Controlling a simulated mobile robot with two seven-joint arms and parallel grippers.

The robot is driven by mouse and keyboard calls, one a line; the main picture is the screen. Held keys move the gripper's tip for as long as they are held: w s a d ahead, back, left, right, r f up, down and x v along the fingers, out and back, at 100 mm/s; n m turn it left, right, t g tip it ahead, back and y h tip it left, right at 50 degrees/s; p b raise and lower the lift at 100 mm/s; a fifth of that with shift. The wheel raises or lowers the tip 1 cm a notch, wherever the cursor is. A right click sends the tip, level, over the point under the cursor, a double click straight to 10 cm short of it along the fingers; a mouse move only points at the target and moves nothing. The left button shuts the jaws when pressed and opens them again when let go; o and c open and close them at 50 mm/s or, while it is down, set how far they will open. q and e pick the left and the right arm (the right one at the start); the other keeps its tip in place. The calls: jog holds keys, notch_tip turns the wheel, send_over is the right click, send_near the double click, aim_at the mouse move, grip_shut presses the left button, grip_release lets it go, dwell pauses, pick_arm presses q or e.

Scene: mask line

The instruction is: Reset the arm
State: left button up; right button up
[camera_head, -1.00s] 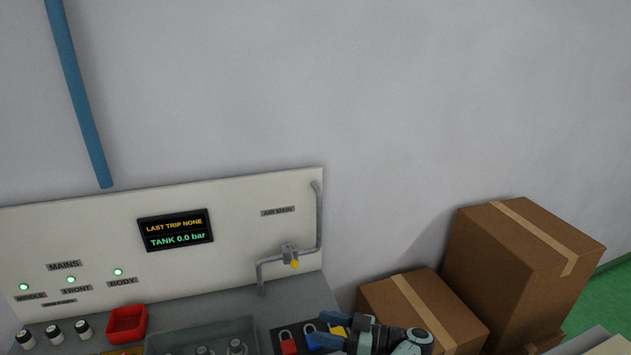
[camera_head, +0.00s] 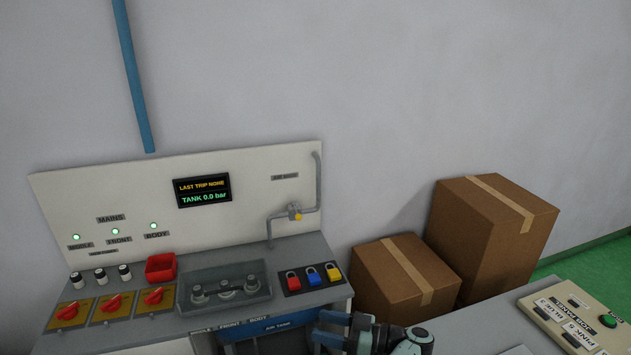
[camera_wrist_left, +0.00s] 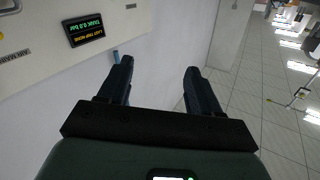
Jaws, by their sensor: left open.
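My left gripper (camera_head: 328,328) shows at the bottom edge of the head view, just right of the console's front. In the left wrist view its two dark fingers (camera_wrist_left: 160,82) stand apart with nothing between them. Most of the left arm is cut off by the lower frame edge. My right gripper is in neither view.
The console (camera_head: 240,312) carries red rotary switches (camera_head: 112,304), a red bin (camera_head: 161,268), a clear-covered tray (camera_head: 224,290) and red, blue and yellow padlocks (camera_head: 313,276). Its display (camera_head: 203,191) reads TANK 0.0 bar. Cardboard boxes (camera_head: 490,235) stand right. A button panel (camera_head: 575,318) is lower right.

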pick_arm(q)
jog(key=w+a+f+m+t+h, duration=0.3)
jog(key=w+a+f+m+t, duration=0.4)
jog(key=w+a+f, duration=0.6)
jog(key=s+a+f+m+h, duration=0.1)
jog(key=s+a+f+h, duration=0.25)
jog(key=f, duration=0.35)
jog(key=s+a+f+m+h, duration=0.2)
jog(key=s+a+f+h, duration=0.1)
jog(key=f+h, duration=0.3)
jog(key=s+f+g+h, duration=0.25)
jog(key=s+f, duration=0.25)
jog(key=s, duration=0.3)
jog(key=s+f+g+h, duration=0.25)
jog(key=s+f, duration=0.25)
jog(key=s, duration=0.3)
jog(key=s+d+g+h, duration=0.2)
jog(key=s+g, duration=0.1)
jog(key=s, duration=0.8)
jog(key=s+d+r+n+g+h, duration=0.1)
jog(key=s+d+g, duration=0.1)
jog(key=s, duration=0.9)
jog(key=shift+s+d+g+h, duration=0.15)
jog(key=shift+g+h, duration=0.2)
jog(key=shift+g, duration=0.45)
